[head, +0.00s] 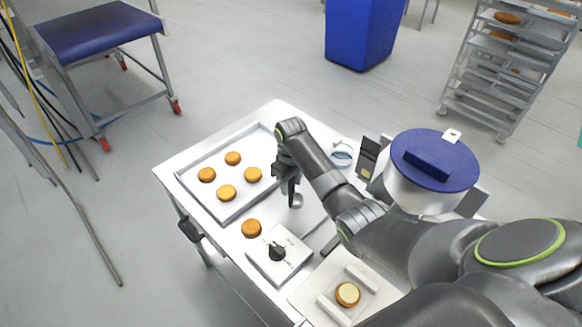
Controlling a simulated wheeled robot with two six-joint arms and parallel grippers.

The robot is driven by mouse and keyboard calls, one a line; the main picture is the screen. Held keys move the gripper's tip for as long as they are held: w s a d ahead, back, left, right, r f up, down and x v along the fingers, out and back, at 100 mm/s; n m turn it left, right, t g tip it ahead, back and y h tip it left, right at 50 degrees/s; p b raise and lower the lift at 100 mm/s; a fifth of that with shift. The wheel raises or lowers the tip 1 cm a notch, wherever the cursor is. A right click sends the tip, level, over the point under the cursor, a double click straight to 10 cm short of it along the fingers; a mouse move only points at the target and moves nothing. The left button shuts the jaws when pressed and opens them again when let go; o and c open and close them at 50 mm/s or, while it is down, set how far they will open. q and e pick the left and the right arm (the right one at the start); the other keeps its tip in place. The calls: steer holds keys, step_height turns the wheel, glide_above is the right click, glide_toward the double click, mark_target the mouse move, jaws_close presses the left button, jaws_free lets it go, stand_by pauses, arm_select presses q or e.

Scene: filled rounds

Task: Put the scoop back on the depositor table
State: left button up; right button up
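My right gripper (286,192) points down over the white table (262,118), between the tray and the depositor's base. A small silvery rounded piece (297,201), which looks like the scoop's bowl, shows right at its fingertips. A dark upright part beside it may be a finger or the scoop's handle. I cannot tell whether the fingers are closed on it or whether it touches the table. The depositor, a white hopper with a blue lid (435,158), stands at the right, partly behind my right arm. My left gripper is not in view.
A metal tray (225,213) with several round cakes lies at the left. A loose cake (251,228) sits near a white box with a black knob (277,251). A blue-white ring-shaped item (341,152) lies near the back edge.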

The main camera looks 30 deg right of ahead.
step_height(320, 180, up, 10)
steer(key=shift+f, duration=0.1)
stand_by(0.6)
